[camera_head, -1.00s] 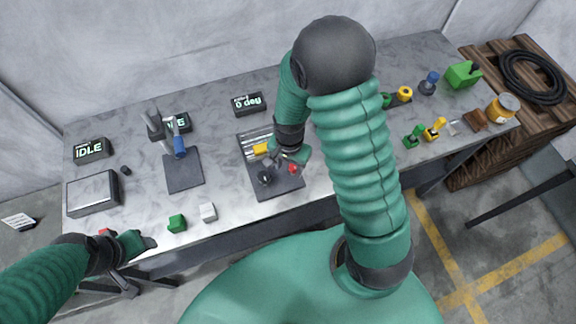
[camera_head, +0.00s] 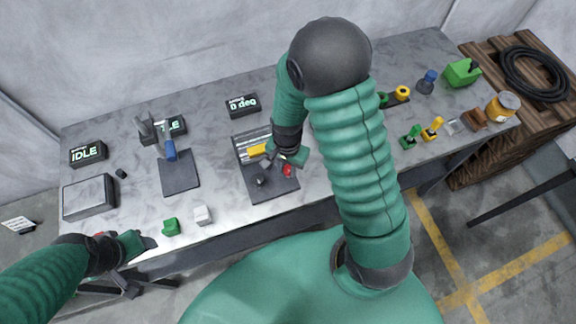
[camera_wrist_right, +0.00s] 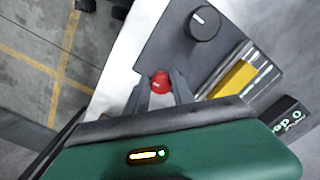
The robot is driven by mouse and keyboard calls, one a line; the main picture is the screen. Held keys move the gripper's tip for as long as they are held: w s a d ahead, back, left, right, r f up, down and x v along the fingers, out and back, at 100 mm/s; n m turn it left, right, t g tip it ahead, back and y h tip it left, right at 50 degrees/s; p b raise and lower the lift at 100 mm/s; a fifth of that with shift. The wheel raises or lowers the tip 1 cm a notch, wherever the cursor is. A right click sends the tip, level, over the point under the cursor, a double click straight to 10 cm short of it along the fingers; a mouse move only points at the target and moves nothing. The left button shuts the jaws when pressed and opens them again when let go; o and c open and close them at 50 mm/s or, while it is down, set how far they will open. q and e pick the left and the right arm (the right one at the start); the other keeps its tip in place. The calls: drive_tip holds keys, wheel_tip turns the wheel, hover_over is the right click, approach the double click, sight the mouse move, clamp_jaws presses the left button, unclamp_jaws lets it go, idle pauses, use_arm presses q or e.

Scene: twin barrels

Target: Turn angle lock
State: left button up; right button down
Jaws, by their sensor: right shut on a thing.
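A dark fixture plate (camera_head: 262,192) on the bench carries a yellow block in metal rails, a black knob (camera_head: 260,181) and a small red knob (camera_head: 288,170). The display behind it (camera_head: 242,105) reads 0 deg. My right gripper (camera_head: 281,168) is down at the plate. In the right wrist view its two fingers (camera_wrist_right: 160,92) are on either side of the red knob (camera_wrist_right: 160,80), shut on it. The black knob with a white mark (camera_wrist_right: 203,22) is beside them, apart. My left gripper (camera_head: 147,242) is at the front left edge; its jaws are unclear.
A second dark plate with a blue-handled stand (camera_head: 170,150) and a grey box (camera_head: 90,197) are to the left. Green (camera_head: 171,227) and white (camera_head: 203,215) blocks lie near the front edge. Small green and yellow parts (camera_head: 432,130) are at the right.

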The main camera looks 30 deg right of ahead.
drive_tip(key=shift+w+d+r+n, duration=0.1)
drive_tip(key=shift+w+n, duration=0.15)
drive_tip(key=shift+n, duration=0.05)
drive_tip(key=shift+d+n, duration=0.1)
drive_tip(key=shift+n, duration=0.8)
drive_tip(key=n+p, duration=0.1)
drive_tip(key=n, duration=0.5)
drive_tip(key=shift+r+p, duration=0.1)
drive_tip(key=shift+p, duration=0.3)
drive_tip(key=n+p, duration=0.1)
drive_tip(key=n, duration=0.3)
drive_tip(key=shift+d+n, duration=0.1)
drive_tip(key=shift+n, duration=0.3)
drive_tip(key=n+p, duration=0.1)
drive_tip(key=n, duration=0.3)
drive_tip(key=shift+n+p, duration=0.3)
drive_tip(key=shift+p, duration=0.05)
drive_tip(key=c, duration=1.5)
unclamp_jaws()
drive_tip(key=o, duration=0.4)
drive_tip(key=shift+w+f, duration=0.1)
drive_tip(key=shift+f, duration=0.15)
